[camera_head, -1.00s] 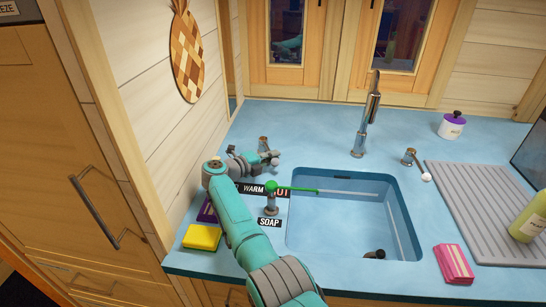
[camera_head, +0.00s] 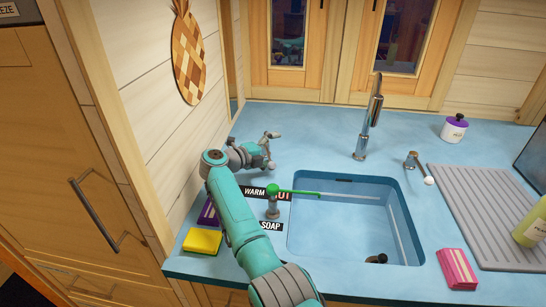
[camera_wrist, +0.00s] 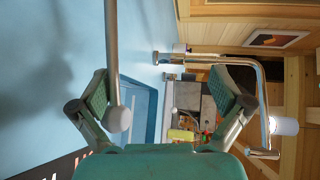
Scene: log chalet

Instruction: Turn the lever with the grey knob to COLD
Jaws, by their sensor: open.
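The lever (camera_wrist: 112,60) with the grey knob (camera_wrist: 118,119) shows large in the wrist view, its rod coming down from the top edge. In the head view its knob (camera_head: 271,166) is small, at the left back of the counter, and my gripper largely hides the lever. My gripper (camera_head: 270,149) is open there; it also shows in the wrist view (camera_wrist: 163,92). The knob is between the fingers, close beside the left one; I cannot tell whether they touch. The WARM label (camera_head: 254,191) and partly hidden HOT label (camera_head: 284,196) lie in front. No COLD label is visible.
The tall faucet (camera_head: 368,120) and a white-knobbed lever (camera_head: 413,160) are to the right. The wall is close on the left; a yellow sponge (camera_head: 202,241) lies in front.

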